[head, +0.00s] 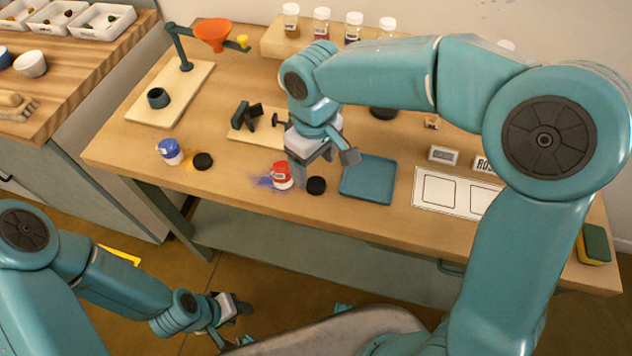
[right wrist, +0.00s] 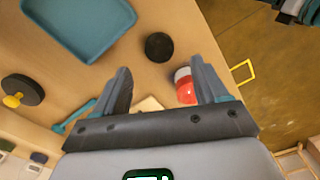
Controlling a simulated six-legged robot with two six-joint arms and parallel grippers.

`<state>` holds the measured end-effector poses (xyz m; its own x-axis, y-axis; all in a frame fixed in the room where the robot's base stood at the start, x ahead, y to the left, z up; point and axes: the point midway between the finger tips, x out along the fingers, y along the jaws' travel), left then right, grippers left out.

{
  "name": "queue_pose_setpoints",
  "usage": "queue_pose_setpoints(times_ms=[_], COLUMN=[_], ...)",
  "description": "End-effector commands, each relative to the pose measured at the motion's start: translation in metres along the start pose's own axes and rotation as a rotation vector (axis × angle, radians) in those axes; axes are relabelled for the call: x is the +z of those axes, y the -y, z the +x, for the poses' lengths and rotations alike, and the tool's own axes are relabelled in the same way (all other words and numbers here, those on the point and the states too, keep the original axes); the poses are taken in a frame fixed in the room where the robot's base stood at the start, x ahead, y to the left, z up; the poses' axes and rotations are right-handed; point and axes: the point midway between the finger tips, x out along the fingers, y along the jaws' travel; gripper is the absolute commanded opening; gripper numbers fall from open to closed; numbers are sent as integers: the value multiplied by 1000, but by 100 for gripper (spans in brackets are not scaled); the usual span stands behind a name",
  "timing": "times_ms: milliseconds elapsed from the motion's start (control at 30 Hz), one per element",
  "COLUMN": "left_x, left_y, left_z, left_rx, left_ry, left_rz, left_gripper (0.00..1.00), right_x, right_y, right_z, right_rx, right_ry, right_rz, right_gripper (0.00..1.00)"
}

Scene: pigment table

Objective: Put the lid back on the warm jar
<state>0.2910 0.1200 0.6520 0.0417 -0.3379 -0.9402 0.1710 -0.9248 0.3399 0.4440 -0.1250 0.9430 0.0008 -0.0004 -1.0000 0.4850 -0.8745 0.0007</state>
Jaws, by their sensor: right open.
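In the right wrist view the lid (right wrist: 159,47) lies beyond the fingertips, and the red jar (right wrist: 184,88) shows beside one finger, partly hidden. My right gripper (head: 324,163) is open and empty above the table, just behind the jar and lid. My left gripper (head: 232,318) hangs low in front of the table; its jaws are unclear.
A teal tray (head: 368,179) lies right of the lid. A blue jar (head: 169,151) stands farther left with another black lid (head: 203,161) beside it. A wooden board with dark fittings (head: 245,122) is behind the gripper.

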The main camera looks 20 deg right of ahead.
Motion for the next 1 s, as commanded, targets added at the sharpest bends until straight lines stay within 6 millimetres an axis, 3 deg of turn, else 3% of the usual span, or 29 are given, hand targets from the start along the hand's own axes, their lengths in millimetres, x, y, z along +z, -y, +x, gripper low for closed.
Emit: queue_pose_setpoints(times_ms=[300,733,900,1000], left_x=[0,0,0,0], left_y=[0,0,0,0], left_z=[1,1,1,1], left_rx=[0,0,0,0], left_ry=[0,0,0,0], left_rz=[0,0,0,0], left_gripper=[43,43,43,43], right_x=[3,2,2,2], right_y=[0,0,0,0], right_z=[45,50,50,50], right_rx=[-1,0,0,0], right_ry=[3,1,1,1], right_rz=[1,0,0,0], right_gripper=[73,73,18,15])
